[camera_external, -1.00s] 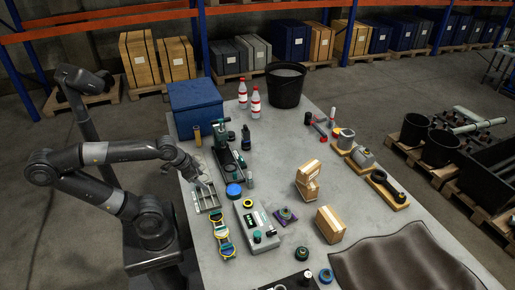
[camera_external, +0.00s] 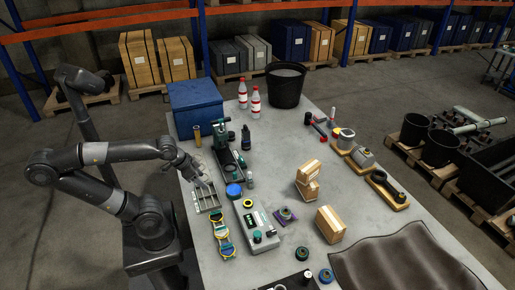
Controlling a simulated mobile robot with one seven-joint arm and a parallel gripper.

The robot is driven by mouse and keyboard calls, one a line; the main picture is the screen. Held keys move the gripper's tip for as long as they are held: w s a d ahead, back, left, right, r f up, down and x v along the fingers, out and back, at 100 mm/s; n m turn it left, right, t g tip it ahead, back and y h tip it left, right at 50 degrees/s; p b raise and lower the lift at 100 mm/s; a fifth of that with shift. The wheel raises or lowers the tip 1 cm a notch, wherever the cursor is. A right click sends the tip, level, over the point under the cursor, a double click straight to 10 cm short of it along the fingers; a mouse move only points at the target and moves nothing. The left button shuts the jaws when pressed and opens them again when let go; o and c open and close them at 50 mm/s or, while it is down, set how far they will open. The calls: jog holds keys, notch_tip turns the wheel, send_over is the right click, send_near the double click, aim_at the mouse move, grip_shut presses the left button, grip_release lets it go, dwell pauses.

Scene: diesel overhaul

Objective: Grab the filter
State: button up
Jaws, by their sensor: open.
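No part is plainly marked as the filter. Candidates are a short blue-topped cylinder (camera_external: 234,190) near the table's left-middle and a dark upright canister (camera_external: 246,138) farther back; I cannot tell which is the filter. My gripper (camera_external: 204,183) is over the grey compartment tray (camera_external: 208,200) at the table's left edge, to the left of the blue-topped cylinder and apart from it. It is open, with nothing visible held. Its fingers are small and hard to make out against the tray.
A green-and-black tool stand (camera_external: 222,140) stands behind my gripper. A grey case (camera_external: 262,238), yellow-and-blue rings (camera_external: 223,234) and cardboard boxes (camera_external: 330,224) lie in front and right. A blue bin (camera_external: 195,105) and black bucket (camera_external: 287,85) stand at the back.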

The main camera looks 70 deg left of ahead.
jog(key=w+a+r+m+g+y, duration=0.1)
jog(key=w+a+r+g, duration=0.1)
jog(key=w+a+r, duration=0.9)
jog(key=w+a, duration=0.1)
jog(key=a, duration=0.7)
jog(key=m+g+h, duration=0.1)
jog(key=m+g, duration=0.2)
jog(key=g, duration=0.1)
send_over(197, 134)
jog(key=a, duration=0.3)
notch_tip(197, 134, down, 6)
jog(key=f, duration=0.9)
jog(key=w+f, duration=0.1)
jog(key=f, duration=0.3)
jog(key=shift+d+f, duration=0.35)
jog(key=shift+f, duration=0.05)
jog(key=shift+s+d+f, duration=0.15)
jog(key=shift+f, duration=1.4)
jog(key=shift+s+d+f, duration=0.1)
jog(key=shift+s+f, duration=0.05)
jog(key=shift+f, duration=1.4)
